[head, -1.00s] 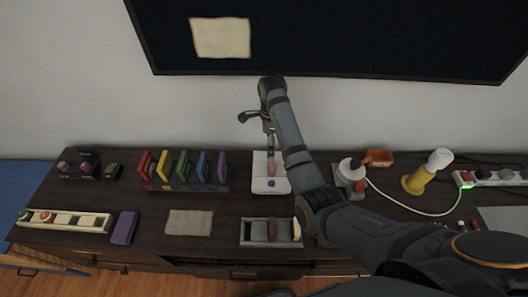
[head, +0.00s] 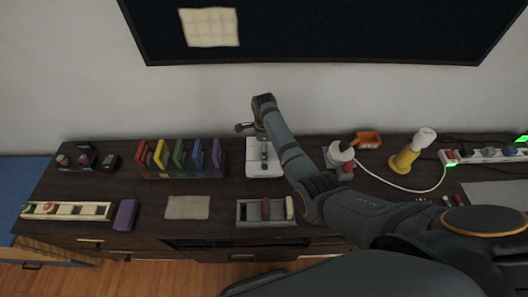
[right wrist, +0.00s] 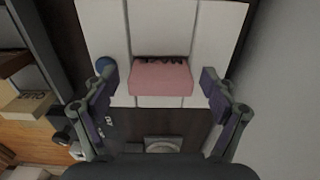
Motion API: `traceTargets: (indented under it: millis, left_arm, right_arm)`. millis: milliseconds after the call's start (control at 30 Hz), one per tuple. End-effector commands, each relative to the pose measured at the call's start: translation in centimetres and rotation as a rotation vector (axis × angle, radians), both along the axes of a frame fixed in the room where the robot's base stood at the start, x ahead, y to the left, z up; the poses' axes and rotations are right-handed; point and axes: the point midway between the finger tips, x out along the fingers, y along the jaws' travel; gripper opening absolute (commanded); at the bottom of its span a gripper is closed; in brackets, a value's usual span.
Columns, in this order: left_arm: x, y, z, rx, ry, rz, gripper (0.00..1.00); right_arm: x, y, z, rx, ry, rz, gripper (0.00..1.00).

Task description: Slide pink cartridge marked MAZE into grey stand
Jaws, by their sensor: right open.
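The pink cartridge (right wrist: 160,80) stands in a white console (right wrist: 215,35), its marking not readable. My right gripper (right wrist: 158,74) is open, with one finger on each side of the cartridge and a visible gap to both. In the head view my right gripper (head: 263,143) points down over the white console (head: 256,171) and mostly hides the cartridge. The grey stand (head: 251,223) is in front of the console, near the furniture's front edge. It holds a brown cartridge and a cream cartridge in its right part; its left part is empty. My left gripper is not in view.
A rack (head: 181,173) of several coloured cartridges stands left of the console. A cloth (head: 187,207) lies left of the grey stand.

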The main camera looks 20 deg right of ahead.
Motion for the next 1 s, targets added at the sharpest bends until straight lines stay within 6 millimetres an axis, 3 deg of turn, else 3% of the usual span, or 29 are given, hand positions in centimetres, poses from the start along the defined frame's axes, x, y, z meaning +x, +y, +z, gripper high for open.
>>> traceTargets:
  millis: [100,200,600,867,1000]
  left_arm:
    - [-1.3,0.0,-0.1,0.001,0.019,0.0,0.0]
    - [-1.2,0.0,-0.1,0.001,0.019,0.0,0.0]
    - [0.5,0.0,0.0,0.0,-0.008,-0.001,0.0]
    - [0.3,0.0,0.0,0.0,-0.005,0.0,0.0]
    - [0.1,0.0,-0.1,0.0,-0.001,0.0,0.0]
  right_arm:
    - [0.0,0.0,-0.1,0.0,-0.001,0.0,0.85]
    - [0.0,0.0,-0.1,0.0,-0.001,0.0,0.82]
    - [0.0,0.0,-0.1,0.0,-0.001,0.0,0.28]
    - [0.0,0.0,0.3,0.0,-0.001,0.0,0.27]
    - [0.1,0.0,2.7,0.001,-0.005,0.0,0.27]
